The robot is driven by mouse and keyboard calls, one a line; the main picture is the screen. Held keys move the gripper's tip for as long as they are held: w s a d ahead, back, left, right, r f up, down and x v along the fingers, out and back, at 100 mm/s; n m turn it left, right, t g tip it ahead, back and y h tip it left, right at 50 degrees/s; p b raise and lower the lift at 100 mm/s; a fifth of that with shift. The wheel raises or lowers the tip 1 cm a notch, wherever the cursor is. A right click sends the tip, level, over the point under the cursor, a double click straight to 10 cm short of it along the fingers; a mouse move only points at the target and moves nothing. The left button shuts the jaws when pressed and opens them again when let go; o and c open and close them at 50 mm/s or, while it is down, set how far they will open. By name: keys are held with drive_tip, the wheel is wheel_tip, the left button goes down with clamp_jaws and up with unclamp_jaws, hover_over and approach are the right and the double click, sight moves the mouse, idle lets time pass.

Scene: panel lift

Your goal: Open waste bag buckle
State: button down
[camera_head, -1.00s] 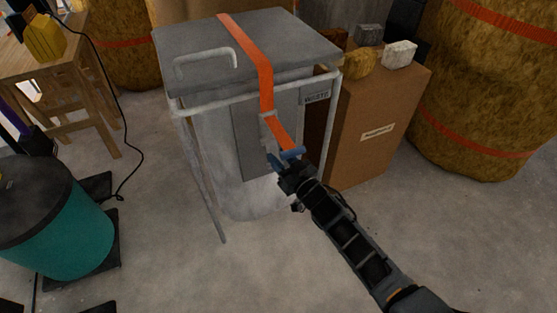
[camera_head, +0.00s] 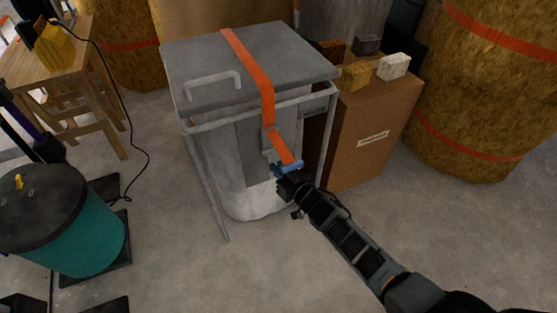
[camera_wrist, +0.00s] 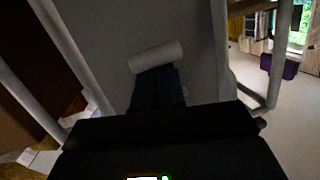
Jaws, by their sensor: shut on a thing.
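The waste bag holder is a grey bin (camera_head: 238,180) in a pale tube frame, its flat grey lid (camera_head: 205,50) lying closed on top. An orange strap (camera_head: 258,70) runs over the lid and down the front to a grey buckle (camera_head: 267,141). My gripper (camera_head: 281,172) is shut on this handle, in front of the bin. In the wrist view my dark blue fingers (camera_wrist: 157,90) meet a pale cylindrical bar (camera_wrist: 156,56). The buckle's catch is too small to judge.
A cardboard box (camera_head: 365,140) with small blocks on top stands close at the bin's right. A large round bale (camera_head: 470,90) is further right. A teal drum (camera_head: 75,235) stands at left, near a wooden stool (camera_head: 75,85) and a black cable. Concrete floor in front is clear.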

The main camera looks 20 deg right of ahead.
drive_tip(key=s+g+p, duration=0.1)
drive_tip(key=p, duration=0.3)
drive_tip(key=g+p, duration=0.1)
drive_tip(key=p, duration=0.3)
drive_tip(key=shift+s+r+m+g, duration=0.1)
drive_tip(key=shift+s+m+g, duration=0.2)
drive_tip(key=shift+s+g, duration=0.1)
drive_tip(key=shift+d, duration=0.15)
drive_tip(key=c, duration=0.6)
unclamp_jaws()
drive_tip(key=shift+s, duration=0.1)
drive_tip(key=o, duration=0.3)
drive_tip(key=shift+w+r, duration=0.1)
drive_tip(key=shift+w, duration=0.1)
